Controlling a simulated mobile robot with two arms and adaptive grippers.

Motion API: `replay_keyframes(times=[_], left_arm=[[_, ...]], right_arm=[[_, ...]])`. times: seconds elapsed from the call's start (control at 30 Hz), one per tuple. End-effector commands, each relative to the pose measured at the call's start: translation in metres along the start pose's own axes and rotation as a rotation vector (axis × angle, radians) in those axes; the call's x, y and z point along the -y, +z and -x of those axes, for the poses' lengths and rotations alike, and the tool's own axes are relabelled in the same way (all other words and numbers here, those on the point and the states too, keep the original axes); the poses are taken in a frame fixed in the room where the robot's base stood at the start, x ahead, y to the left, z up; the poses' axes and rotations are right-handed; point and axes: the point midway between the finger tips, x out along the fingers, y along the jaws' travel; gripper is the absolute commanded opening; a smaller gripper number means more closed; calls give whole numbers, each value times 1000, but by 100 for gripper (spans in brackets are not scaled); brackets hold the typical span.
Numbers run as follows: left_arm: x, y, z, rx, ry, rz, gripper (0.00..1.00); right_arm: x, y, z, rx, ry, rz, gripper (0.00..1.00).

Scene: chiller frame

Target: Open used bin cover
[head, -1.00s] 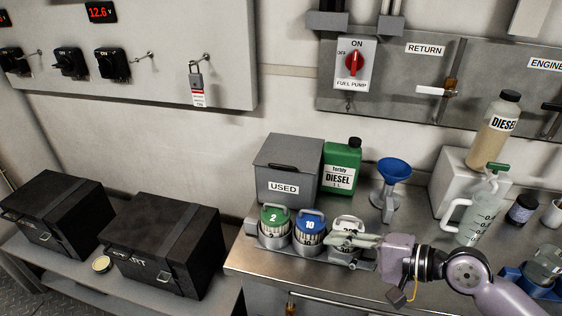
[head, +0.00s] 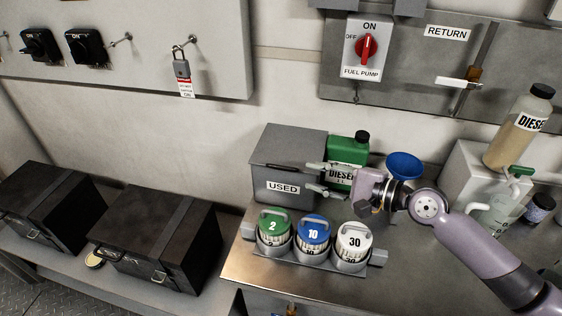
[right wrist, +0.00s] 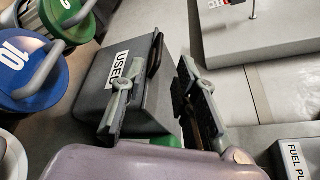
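The used bin (head: 270,188) is a grey box with a "USED" label, standing against the wall at the back of the steel bench. Its flat grey cover (head: 288,146) is down. A dark handle (right wrist: 155,54) on the cover's front edge shows in the right wrist view. My right gripper (head: 311,177) is at the bin's right front, fingers pointing left, one near the cover edge and one lower. In the right wrist view its fingers (right wrist: 152,98) are apart, with the handle ahead between them and nothing held. My left gripper is out of view.
A green diesel can (head: 347,150) and a blue funnel (head: 404,166) stand behind my right arm. A rack (head: 305,262) with canisters marked 2, 10 and 30 stands in front of the bin. Black cases (head: 165,240) are at left; bench front right is clear.

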Motion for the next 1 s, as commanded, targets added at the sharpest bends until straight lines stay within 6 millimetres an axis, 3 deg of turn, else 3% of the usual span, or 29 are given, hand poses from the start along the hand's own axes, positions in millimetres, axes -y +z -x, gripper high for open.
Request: replay_keyframes(times=[0.3, 0.5, 0.9, 1.0], left_arm=[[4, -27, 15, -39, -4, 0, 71], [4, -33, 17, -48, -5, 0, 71], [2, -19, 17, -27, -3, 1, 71], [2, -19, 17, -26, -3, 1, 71]], right_arm=[[2, 2, -68, 2, -1, 0, 28], [0, 1, -95, 1, 0, 1, 28], [-1, 0, -104, 0, 1, 2, 28], [-1, 0, -103, 0, 1, 2, 23]])
